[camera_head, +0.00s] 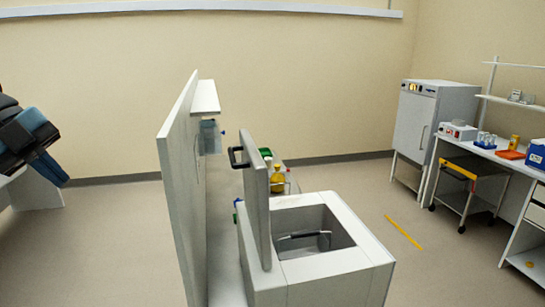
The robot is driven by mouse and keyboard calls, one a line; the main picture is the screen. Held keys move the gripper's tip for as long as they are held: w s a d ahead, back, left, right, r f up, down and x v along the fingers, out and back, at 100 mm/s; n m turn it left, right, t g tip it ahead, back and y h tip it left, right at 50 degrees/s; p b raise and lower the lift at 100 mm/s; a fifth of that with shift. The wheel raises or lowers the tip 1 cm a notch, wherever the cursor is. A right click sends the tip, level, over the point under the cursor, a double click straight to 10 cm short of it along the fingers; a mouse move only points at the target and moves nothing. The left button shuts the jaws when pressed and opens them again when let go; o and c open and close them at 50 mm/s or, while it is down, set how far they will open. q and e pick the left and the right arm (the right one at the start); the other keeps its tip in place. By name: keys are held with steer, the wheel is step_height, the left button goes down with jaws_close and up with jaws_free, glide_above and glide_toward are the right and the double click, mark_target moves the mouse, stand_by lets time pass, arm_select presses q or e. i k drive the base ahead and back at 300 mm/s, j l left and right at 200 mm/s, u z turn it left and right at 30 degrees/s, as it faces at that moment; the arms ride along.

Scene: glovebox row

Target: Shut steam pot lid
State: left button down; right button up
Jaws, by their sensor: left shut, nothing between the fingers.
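The steam pot (350,265) is a white box with a square open well, in the lower middle of the head view. Its lid (256,205) stands nearly upright along the well's left side, so the pot is open. A black handle (238,157) sticks out from the lid's left face. A dark, bar-like thing (303,236) shows inside the well. My left gripper (52,172), dark and blue, is at the far left edge, shut and empty, well apart from the lid. My right gripper is not in view.
A tall white panel (180,190) stands between my left gripper and the pot. Bottles (278,180) stand behind the lid. At the right are a grey cabinet (414,125), a wheeled cart (465,190) and a bench with an orange tray (511,155).

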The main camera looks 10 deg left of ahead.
mark_target(254, 169)
steer(key=k+l+z, duration=0.15)
steer(key=l, duration=0.2)
steer(key=k+l+z, duration=0.2)
steer(key=l, duration=0.2)
steer(key=i+j+z, duration=0.25)
steer(key=i+j, duration=0.2)
steer(key=i+j+z, duration=0.1)
steer(key=j, duration=0.35)
steer(key=i+j+z, duration=0.1)
steer(key=j, duration=0.4)
steer(key=i+j+z, duration=0.15)
steer(key=j, duration=0.35)
